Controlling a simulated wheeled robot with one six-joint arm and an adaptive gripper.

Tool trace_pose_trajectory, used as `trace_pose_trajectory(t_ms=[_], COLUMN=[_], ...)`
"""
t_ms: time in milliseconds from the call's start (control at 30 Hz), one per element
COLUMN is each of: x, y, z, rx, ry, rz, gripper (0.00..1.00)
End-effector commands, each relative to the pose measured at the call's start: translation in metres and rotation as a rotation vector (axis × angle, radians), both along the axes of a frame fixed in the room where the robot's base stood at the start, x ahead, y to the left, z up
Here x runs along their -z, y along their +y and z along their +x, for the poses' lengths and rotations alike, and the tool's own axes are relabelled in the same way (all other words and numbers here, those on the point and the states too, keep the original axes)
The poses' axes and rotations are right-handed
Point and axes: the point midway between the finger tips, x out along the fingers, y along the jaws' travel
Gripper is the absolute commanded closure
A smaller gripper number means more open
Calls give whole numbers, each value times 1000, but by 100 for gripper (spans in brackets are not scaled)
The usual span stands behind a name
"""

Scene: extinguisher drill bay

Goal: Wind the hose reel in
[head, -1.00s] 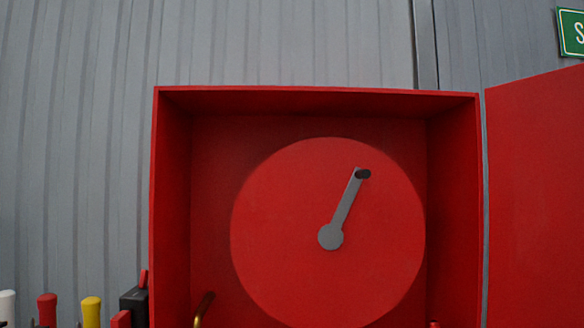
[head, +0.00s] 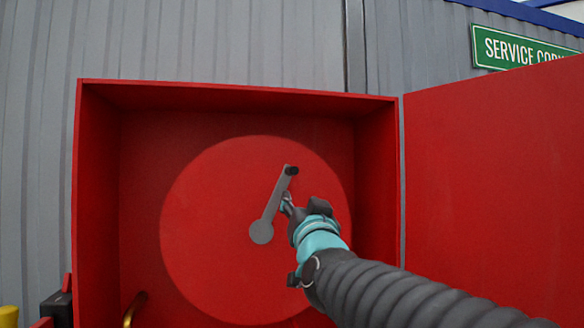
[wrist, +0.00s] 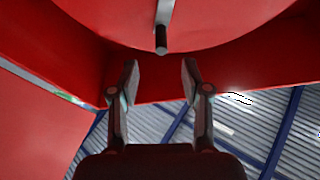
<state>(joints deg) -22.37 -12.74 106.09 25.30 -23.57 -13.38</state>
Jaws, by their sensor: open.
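The hose reel (head: 215,240) is a large red disc inside an open red cabinet. Its grey crank arm (head: 274,205) runs from the hub up and slightly right to a dark handle knob (head: 291,170). My gripper (head: 287,203) is in front of the disc, just below and beside the knob in the head view. In the wrist view my gripper (wrist: 160,75) is open and empty, and the dark knob (wrist: 161,40) is ahead of the gap between the fingertips, apart from them. The reel's hose is not visible.
The red cabinet (head: 98,200) has side walls and a top around the reel. Its door (head: 490,180) stands open at the right. A brass pipe-like piece (head: 132,308) is at the cabinet's lower left. A black box (head: 57,308) stands outside, left of it.

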Motion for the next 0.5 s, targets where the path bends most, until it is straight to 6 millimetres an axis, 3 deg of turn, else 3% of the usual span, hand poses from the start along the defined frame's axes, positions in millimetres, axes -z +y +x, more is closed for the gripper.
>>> trace_pose_trajectory(t_ms=[267, 500], x=[-21, -35], y=[4, 11], z=[15, 53], rx=[20, 20], ry=[-47, -46], rz=[34, 32], gripper=[52, 52])
